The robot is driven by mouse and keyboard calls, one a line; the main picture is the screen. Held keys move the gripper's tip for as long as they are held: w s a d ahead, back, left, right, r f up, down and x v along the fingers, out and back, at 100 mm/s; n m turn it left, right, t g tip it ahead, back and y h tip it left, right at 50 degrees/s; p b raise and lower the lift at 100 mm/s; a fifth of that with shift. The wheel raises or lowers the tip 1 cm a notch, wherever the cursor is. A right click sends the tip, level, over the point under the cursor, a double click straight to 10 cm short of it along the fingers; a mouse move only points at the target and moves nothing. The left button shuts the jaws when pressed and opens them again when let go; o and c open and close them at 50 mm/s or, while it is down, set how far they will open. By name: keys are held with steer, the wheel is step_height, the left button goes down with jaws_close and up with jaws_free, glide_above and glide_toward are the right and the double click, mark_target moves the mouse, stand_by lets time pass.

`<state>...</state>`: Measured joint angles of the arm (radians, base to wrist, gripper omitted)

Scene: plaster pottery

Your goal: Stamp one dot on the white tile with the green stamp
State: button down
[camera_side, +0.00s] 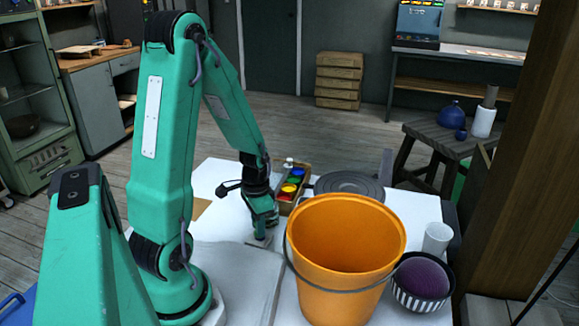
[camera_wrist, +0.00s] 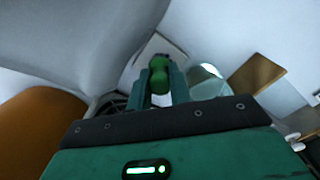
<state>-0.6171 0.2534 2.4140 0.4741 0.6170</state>
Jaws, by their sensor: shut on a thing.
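My gripper (camera_side: 265,233) is low over the white work surface, left of the orange bucket, in the side view. In the wrist view my gripper (camera_wrist: 162,88) is shut on the green stamp (camera_wrist: 159,70), whose rounded green body shows between the fingers. The white tile (camera_wrist: 146,50) shows in part just beyond the stamp. In the side view the tile (camera_side: 262,241) is a small pale patch under the fingertips. The stamp's lower end is hidden, so I cannot tell whether it touches the tile. No dot is visible on the part of the tile I see.
The tall orange bucket (camera_side: 342,225) stands close to the right of my gripper. Behind is a wooden box (camera_side: 302,182) with red, yellow, blue and green pots, and a dark round lid (camera_side: 350,184). A striped bowl (camera_side: 421,300) and white cylinder (camera_side: 437,239) stand at right.

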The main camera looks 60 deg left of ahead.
steer(key=shift+r, duration=2.25)
steer(key=shift+r, duration=0.1)
